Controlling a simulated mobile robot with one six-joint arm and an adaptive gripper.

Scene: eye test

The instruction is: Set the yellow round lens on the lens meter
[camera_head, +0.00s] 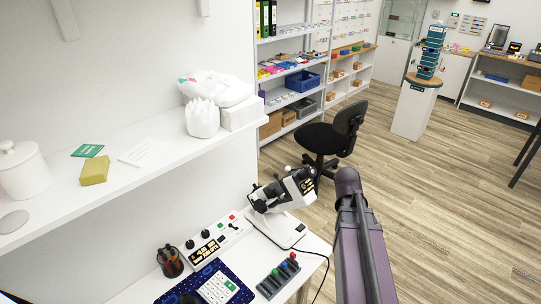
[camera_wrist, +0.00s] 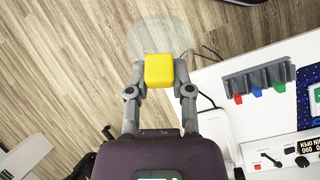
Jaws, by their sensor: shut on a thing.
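The yellow round lens shows in the wrist view as a clear, faint disc (camera_wrist: 160,33) with a yellow block-like grip (camera_wrist: 159,70). My gripper (camera_wrist: 160,76) is shut on the yellow grip, one finger at each side, and the disc sticks out beyond it. The lens meter (camera_head: 284,190) is a white and black tilted instrument at the right end of the white worktop in the head view. A white part at the worktop's edge, beside my gripper in the wrist view, may belong to it. My gripper and the lens are not visible in the head view.
A grey rack (camera_head: 278,276) with coloured-tipped pieces stands at the worktop's front; it also shows in the wrist view (camera_wrist: 256,82). A black chair (camera_head: 335,138) stands behind.

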